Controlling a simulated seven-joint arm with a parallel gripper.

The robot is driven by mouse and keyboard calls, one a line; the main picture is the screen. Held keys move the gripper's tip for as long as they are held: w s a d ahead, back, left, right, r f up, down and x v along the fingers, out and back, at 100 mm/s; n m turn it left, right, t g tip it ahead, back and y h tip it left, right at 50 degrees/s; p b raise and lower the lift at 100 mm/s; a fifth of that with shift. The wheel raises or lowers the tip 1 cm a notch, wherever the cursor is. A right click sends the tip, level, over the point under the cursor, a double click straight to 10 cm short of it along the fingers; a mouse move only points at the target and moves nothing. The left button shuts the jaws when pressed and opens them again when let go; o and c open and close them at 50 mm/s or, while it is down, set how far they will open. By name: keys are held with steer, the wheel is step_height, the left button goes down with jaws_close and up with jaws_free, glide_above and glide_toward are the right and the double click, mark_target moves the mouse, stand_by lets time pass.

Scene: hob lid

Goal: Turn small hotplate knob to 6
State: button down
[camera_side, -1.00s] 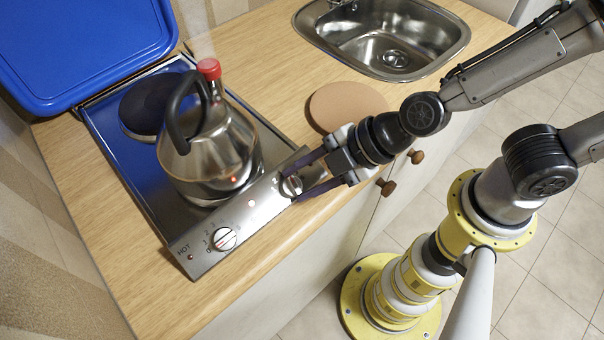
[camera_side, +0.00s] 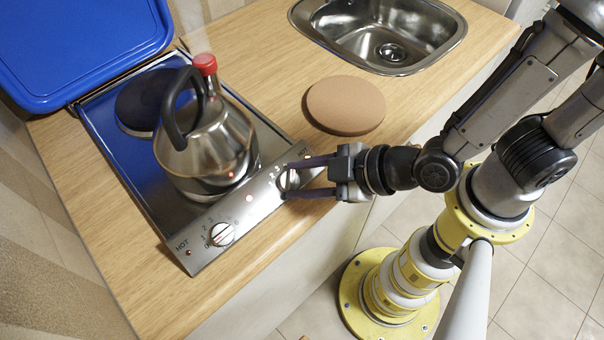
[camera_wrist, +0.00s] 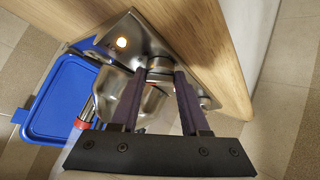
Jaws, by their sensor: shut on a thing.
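The steel hob panel (camera_side: 198,258) runs along the front of the hob and bears two knobs. My gripper (camera_side: 284,179) is shut on the right-hand knob (camera_side: 288,181), with one finger on each side of it. In the wrist view the same knob (camera_wrist: 160,66) shows between the fingertips. A few digits show beside it in the side view, but the fingers hide much of its dial and I cannot read its setting. A red light (camera_side: 249,198) glows between the knobs.
A steel kettle (camera_side: 211,150) with a red-topped spout stands on the front hotplate, close behind the panel. The rear hotplate (camera_side: 145,100) is bare. The blue lid (camera_side: 80,45) is raised. A round brown board (camera_side: 345,105) and a sink (camera_side: 385,40) lie to the right.

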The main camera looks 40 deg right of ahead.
stand_by(0.5)
steer(key=shift+c, duration=2)
jaws_free()
